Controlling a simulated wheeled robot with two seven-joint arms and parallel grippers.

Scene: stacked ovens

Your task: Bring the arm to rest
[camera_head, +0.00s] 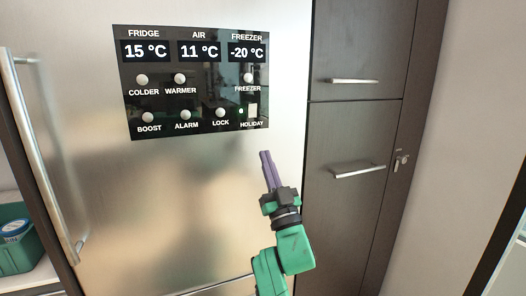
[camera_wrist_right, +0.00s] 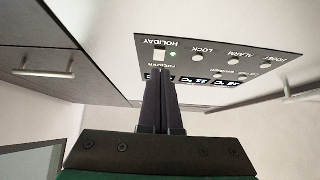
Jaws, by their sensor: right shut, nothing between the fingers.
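My right gripper (camera_head: 266,158) is shut and empty, with its purple fingers together, pointing up just below the control panel in the head view. Its fingers also show in the wrist view (camera_wrist_right: 160,84), dark and closed. The black fridge control panel (camera_head: 190,97) carries round knobs, temperature displays and a white HOLIDAY switch (camera_head: 252,110) with a small green light beside it. The same panel (camera_wrist_right: 222,48) appears upside down in the right wrist view. Contact between fingers and fridge cannot be told. My left gripper is not in view.
The steel fridge door (camera_head: 190,215) has a long vertical handle (camera_head: 42,165) at the left. Dark cabinets (camera_head: 350,130) with bar handles stand at the right, one with keys (camera_head: 401,160). A green bin (camera_head: 18,250) sits on a shelf at lower left.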

